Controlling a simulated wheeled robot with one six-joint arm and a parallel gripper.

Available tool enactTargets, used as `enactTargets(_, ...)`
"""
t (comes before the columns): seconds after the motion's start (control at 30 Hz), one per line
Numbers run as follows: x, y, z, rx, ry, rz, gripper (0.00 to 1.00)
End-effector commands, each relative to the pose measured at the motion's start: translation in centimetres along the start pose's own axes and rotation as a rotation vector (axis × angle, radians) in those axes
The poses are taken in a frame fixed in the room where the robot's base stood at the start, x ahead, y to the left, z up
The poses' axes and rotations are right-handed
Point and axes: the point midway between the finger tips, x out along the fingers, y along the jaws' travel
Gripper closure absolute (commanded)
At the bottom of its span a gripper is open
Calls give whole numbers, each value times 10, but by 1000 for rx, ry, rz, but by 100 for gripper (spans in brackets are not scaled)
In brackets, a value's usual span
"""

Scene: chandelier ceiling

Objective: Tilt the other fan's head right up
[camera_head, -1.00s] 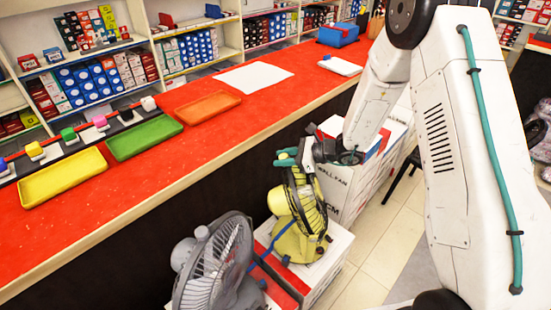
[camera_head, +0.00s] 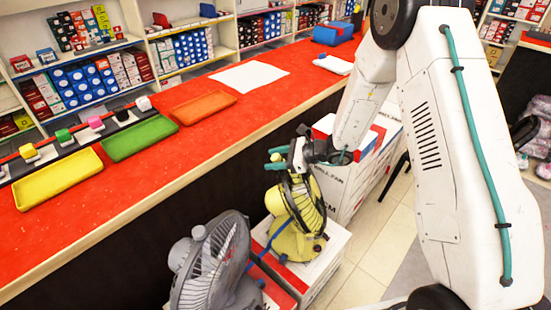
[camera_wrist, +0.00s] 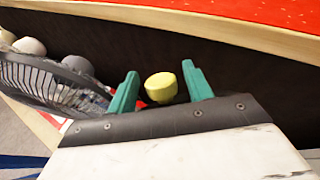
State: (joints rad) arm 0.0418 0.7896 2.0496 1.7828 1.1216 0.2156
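A yellow fan (camera_head: 281,201) with a dark wire cage stands on a white box, its head leaning. My gripper (camera_head: 277,158) is just above the top of the yellow fan. In the wrist view its two green fingers (camera_wrist: 161,72) are apart. A round yellow knob (camera_wrist: 160,87) shows between them, with gaps on both sides. Most of the yellow fan is hidden below my gripper in the wrist view.
A red counter (camera_head: 140,185) with yellow, green and orange trays runs along the left of the fans. A wall-fan box (camera_head: 343,190) stands behind the yellow fan. Tiled floor (camera_head: 375,240) is clear to the right.

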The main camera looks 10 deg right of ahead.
Motion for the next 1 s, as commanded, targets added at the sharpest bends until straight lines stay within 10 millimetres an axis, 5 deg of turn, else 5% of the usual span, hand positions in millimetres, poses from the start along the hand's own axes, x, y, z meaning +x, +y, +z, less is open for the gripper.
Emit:
enactTargets(0.17, -11, -1, 0, 0, 0, -3, 49)
enactTargets(0.53, -69, -1, 0, 0, 0, -2, 49)
enactTargets(1.0, -77, 0, 0, 0, 0, 1, 49)
